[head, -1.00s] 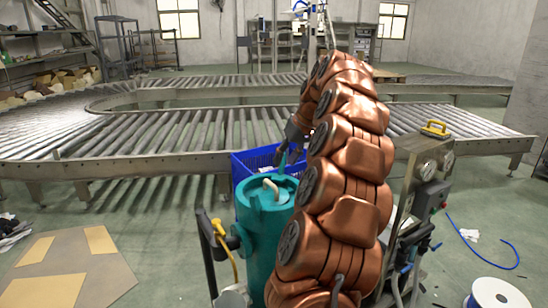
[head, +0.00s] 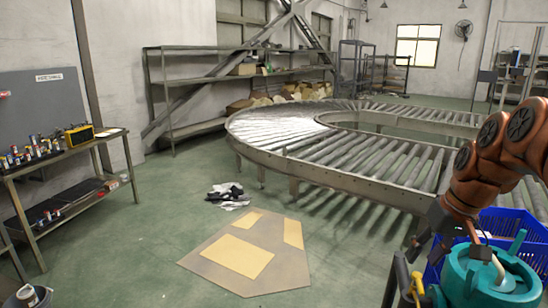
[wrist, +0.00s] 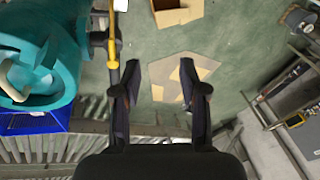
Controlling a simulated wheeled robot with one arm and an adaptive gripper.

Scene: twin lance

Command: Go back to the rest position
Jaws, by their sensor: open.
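My gripper (wrist: 160,75) is open in the wrist view, its two dark fingers apart, with only the floor and a flat cardboard sheet seen between them. In the head view my gripper (head: 427,248) hangs at the end of my copper arm at the right, pointing down, left of and above the teal tank (head: 462,282). The tank also fills the left of the wrist view (wrist: 62,50), clear of the fingers. A yellow handle (head: 416,286) stands at the tank's left side.
A blue crate (head: 518,221) stands behind the tank. The roller conveyor (head: 345,172) curves across the middle. A flat cardboard sheet (head: 285,275) lies on open floor. A workbench (head: 62,172) with small items stands at the left, and shelving (head: 215,88) along the wall.

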